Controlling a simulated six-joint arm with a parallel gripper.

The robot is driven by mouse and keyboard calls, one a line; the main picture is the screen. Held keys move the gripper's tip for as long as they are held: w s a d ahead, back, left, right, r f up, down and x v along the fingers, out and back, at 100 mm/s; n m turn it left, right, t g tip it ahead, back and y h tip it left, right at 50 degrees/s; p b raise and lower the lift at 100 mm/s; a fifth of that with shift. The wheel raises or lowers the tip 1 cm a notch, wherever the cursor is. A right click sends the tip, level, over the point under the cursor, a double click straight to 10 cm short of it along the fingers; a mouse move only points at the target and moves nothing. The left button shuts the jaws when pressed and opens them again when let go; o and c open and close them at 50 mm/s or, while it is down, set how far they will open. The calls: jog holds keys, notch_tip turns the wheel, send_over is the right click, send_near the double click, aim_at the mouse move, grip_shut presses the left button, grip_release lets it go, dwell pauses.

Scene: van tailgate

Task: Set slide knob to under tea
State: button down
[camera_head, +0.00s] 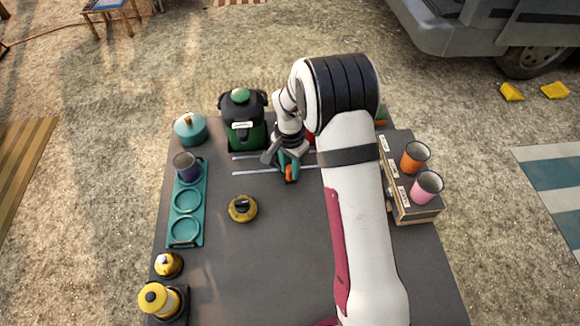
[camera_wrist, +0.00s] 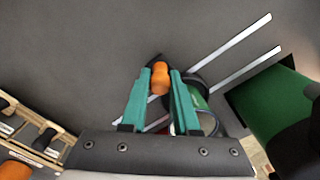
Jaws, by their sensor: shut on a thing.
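The orange slide knob (camera_wrist: 160,80) is between the teal fingers of my gripper (camera_wrist: 161,74) in the wrist view. My gripper is shut on it. In the head view a small bit of the orange knob (camera_head: 289,174) shows below my gripper (camera_head: 288,163). The knob is at two pale slide rails (camera_head: 256,173), which run left to right and pass behind my arm. A black and green dispenser (camera_head: 246,134) stands behind the left part of the rails. Its label is too small to read. A dark-rimmed round thing (camera_wrist: 199,92) is partly hidden behind my fingers.
A teal tray (camera_head: 187,223) with a purple cup (camera_head: 184,166) stands at the left, near a teal pot (camera_head: 190,129). A yellow round item (camera_head: 243,209) lies mid-table. A wooden box (camera_head: 415,211) with orange and pink cups is at the right. My arm hides part of the table.

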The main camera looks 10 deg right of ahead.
jog(key=d, duration=1.1)
jog(key=shift+d, duration=0.3)
jog(key=c, duration=0.7)
grip_release()
jog(key=shift+o, duration=0.2)
notch_tip(320, 180, up, 16)
